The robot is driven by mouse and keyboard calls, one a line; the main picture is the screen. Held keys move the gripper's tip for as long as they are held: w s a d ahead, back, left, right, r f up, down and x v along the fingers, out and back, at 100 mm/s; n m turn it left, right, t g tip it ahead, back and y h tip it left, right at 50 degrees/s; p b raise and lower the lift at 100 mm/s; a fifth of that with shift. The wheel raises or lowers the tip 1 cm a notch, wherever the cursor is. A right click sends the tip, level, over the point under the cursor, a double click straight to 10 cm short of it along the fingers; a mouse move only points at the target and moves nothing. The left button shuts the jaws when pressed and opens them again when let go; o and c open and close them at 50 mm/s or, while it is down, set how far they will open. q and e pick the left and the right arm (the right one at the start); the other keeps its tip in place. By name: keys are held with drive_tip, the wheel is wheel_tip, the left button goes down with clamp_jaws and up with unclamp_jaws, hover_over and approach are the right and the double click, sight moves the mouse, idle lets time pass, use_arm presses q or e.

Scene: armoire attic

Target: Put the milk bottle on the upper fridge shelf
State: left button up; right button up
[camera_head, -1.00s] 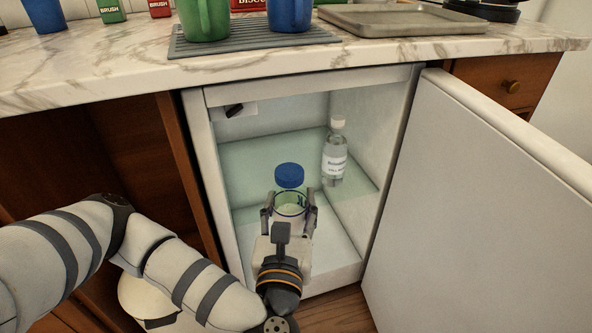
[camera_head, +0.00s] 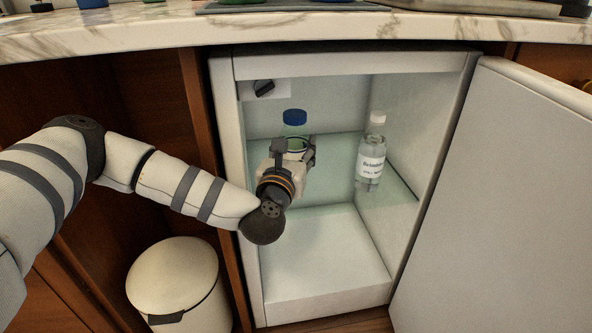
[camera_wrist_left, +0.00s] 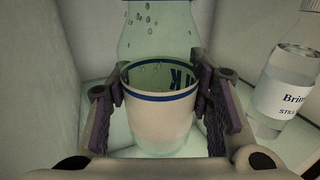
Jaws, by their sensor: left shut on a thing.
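The milk bottle (camera_head: 295,118) has a blue cap and clear glass and stands upright inside the open fridge, over the glass upper shelf (camera_head: 338,143). In the left wrist view its white label with blue print (camera_wrist_left: 162,112) sits between the finger pads. My left gripper (camera_head: 294,148) is shut on the bottle. I cannot tell whether the bottle's base touches the shelf, as the gripper hides it. My right gripper is not in view.
A clear water bottle (camera_head: 371,158) with a white cap stands on the shelf to the right; it also shows in the left wrist view (camera_wrist_left: 282,92). The fridge door (camera_head: 500,200) is open to the right. A white bin (camera_head: 172,275) stands left of the fridge. The fridge floor is empty.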

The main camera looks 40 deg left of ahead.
use_arm(q)
wheel_tip(320, 180, down, 5)
drive_tip(key=shift+r+b, duration=0.1)
drive_tip(key=shift+b, duration=0.85)
drive_tip(key=shift+w+a+f, duration=0.15)
drive_tip(key=shift+f, duration=0.15)
drive_tip(key=shift+r, duration=0.25)
drive_tip(key=shift+f, duration=0.25)
drive_tip(key=o, duration=1.5)
